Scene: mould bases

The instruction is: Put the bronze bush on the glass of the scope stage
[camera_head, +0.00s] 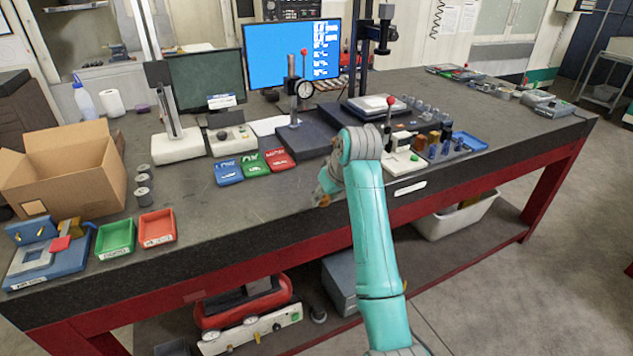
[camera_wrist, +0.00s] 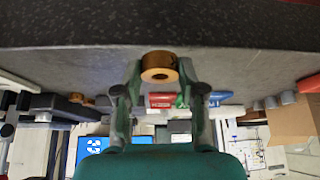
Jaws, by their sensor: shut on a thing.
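The bronze bush (camera_wrist: 160,66) is a short ring with a hole. In the wrist view it sits between the two fingers of my gripper (camera_wrist: 160,80), which is shut on it. In the head view my gripper (camera_head: 323,196) is over the front part of the bench, and the bush is hard to make out there. The scope stage (camera_head: 376,105) stands at the back of the bench, beyond and right of my gripper, beneath a dark column. Its top is a pale plate; whether this is the glass is hard to tell.
Blue, green and red trays (camera_head: 279,159) lie left of my arm. A dial gauge stand (camera_head: 304,90) stands behind them. A cardboard box (camera_head: 62,165) is far left. The left-centre bench front is clear.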

